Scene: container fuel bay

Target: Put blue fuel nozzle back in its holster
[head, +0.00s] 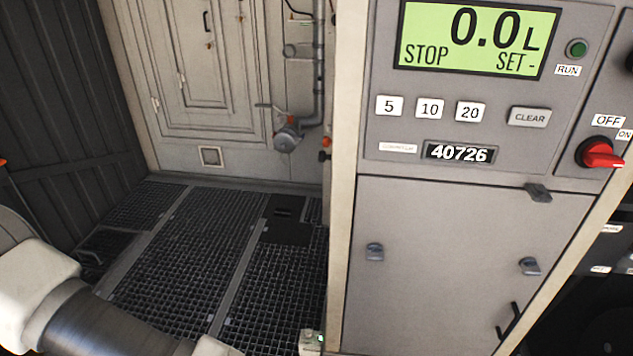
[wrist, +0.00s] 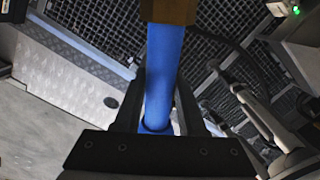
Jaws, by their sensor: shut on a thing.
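The blue fuel nozzle shows in the wrist view as a smooth blue tube (wrist: 163,62) with a brown block at its upper end. My gripper (wrist: 162,105) is shut on it, with one dark finger on each side of the tube. The rest of the nozzle is hidden or out of frame. Neither the nozzle nor my gripper shows in the head view. I cannot make out the holster for certain in either view.
The grey dispenser cabinet (head: 450,255) fills the right of the head view; its display (head: 477,38) reads 0.0 L and STOP. A red rotary switch (head: 600,154) is at right. Dark floor grating (head: 190,250) is open at left. A grey handle-like part (wrist: 262,118) stands right of my gripper.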

